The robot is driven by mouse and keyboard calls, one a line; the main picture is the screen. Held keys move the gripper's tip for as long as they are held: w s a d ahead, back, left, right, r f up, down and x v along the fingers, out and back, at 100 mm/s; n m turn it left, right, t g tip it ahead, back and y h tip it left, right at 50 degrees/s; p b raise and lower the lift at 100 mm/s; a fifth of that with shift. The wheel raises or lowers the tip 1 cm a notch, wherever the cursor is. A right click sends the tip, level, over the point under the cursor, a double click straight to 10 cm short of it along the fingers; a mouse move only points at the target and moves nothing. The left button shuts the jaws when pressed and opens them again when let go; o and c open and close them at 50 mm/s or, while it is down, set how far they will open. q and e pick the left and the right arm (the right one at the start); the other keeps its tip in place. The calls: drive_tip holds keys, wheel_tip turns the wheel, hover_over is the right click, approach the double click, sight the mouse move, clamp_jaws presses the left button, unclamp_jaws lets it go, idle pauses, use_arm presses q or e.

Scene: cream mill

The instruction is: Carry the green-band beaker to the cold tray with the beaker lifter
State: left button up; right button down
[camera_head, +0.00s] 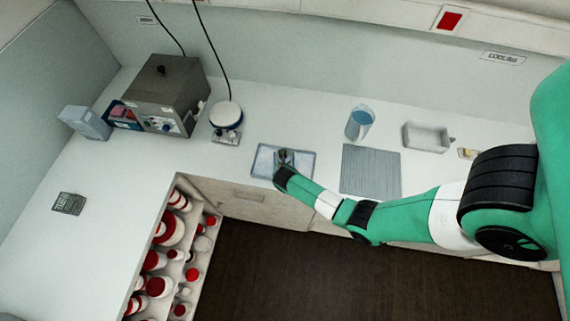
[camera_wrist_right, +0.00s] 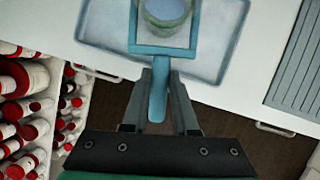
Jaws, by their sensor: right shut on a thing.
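My right gripper (camera_head: 284,160) is shut on the blue handle of the beaker lifter (camera_wrist_right: 157,100), over the shallow pale tray (camera_head: 262,165) on the counter. In the right wrist view, the lifter's square frame surrounds a beaker (camera_wrist_right: 168,12) with a greenish band and bluish contents, partly cut off by the picture's top edge. The pale tray (camera_wrist_right: 225,50) shows beneath them. I cannot tell whether the beaker touches the tray. My left gripper is out of view.
A blue vessel (camera_head: 360,122) and a grey rectangular dish (camera_head: 427,138) stand to the right, behind a ribbed grey mat (camera_head: 371,172). A metal box (camera_head: 165,95) and a round white plate device (camera_head: 226,115) stand left. An open drawer (camera_head: 172,255) holds red-capped bottles. The left counter is mostly clear.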

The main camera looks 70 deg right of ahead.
drive_tip(key=shift+a, duration=0.2)
drive_tip(key=shift+s+a+p, duration=0.2)
drive_tip(key=shift+a+p, duration=0.15)
drive_tip(key=shift+p, duration=0.05)
drive_tip(key=shift+s+a, duration=0.2)
drive_tip(key=shift+a, duration=0.3)
drive_tip(key=shift+s+a+p, duration=0.15)
drive_tip(key=shift+a+p, duration=0.3)
drive_tip(key=shift+p, duration=0.05)
drive_tip(key=shift+a, duration=0.1)
drive_tip(key=shift+s+a, duration=0.15)
drive_tip(key=shift+a, duration=0.1)
drive_tip(key=shift+s+a+p, duration=0.2)
drive_tip(key=shift+a+p, duration=0.05)
drive_tip(key=shift+a, duration=0.25)
drive_tip(key=shift+s+a+p, duration=0.15)
drive_tip(key=shift+a+p, duration=0.1)
drive_tip(key=shift+a, duration=0.2)
drive_tip(key=shift+s+a, duration=0.1)
drive_tip(key=shift+a, duration=0.05)
drive_tip(key=shift+s+a+p, duration=0.2)
drive_tip(key=shift+a+p, duration=0.15)
drive_tip(key=shift+a, duration=0.25)
drive_tip(key=shift+s+a+p, duration=0.2)
drive_tip(key=shift+a+p, duration=0.1)
drive_tip(key=shift+a, duration=0.25)
